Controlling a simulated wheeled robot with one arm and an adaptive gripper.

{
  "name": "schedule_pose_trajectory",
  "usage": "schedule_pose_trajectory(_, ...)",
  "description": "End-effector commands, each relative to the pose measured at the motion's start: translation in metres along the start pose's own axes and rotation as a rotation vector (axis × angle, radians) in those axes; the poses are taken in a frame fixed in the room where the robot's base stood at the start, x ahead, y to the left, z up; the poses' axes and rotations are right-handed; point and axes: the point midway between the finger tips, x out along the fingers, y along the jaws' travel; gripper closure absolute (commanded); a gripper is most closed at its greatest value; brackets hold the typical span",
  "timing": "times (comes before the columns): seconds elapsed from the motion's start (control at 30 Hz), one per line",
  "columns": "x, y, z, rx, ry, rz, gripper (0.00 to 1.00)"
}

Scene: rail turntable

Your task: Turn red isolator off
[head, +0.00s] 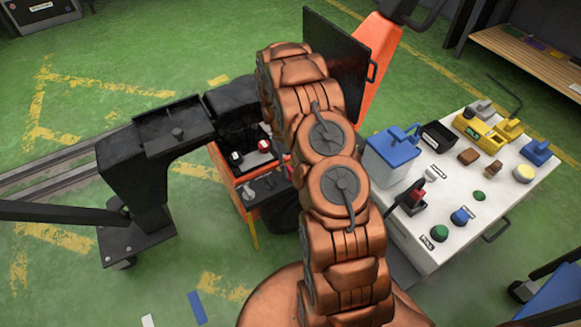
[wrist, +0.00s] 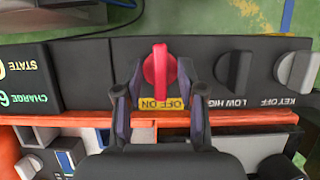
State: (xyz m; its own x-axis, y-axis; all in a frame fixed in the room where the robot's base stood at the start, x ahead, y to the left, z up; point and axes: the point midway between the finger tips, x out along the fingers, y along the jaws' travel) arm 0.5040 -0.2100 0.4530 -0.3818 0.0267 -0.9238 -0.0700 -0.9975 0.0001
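The red isolator handle (wrist: 160,70) stands on a dark panel (wrist: 85,70) in the wrist view, its long grip running nearly straight up and down in the picture. A yellow OFF/ON label (wrist: 164,104) lies just below it. My gripper (wrist: 160,80) is open, with one finger on each side of the handle. A gap shows between each finger and the handle, so nothing is gripped. In the head view my arm hides the gripper and the isolator; part of the orange cabinet (head: 239,195) shows left of the arm.
Two other knobs, LOW/HIGH (wrist: 234,71) and KEY OFF (wrist: 295,70), sit right of the isolator. STATE and CHARGE displays (wrist: 28,78) are at left. In the head view, a white table (head: 452,245) with several items stands right, and a black frame (head: 145,190) stands left.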

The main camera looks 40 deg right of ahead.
Motion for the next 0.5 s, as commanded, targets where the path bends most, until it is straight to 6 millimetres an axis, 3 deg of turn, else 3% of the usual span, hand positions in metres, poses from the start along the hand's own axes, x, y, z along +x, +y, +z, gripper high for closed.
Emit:
schedule_pose_trajectory(0.3,-0.004,0.0,0.0,0.0,0.0,0.0,0.6)
schedule_pose_trajectory(0.5,-0.03,0.0,-0.001,0.001,0.005,0.001,0.6)
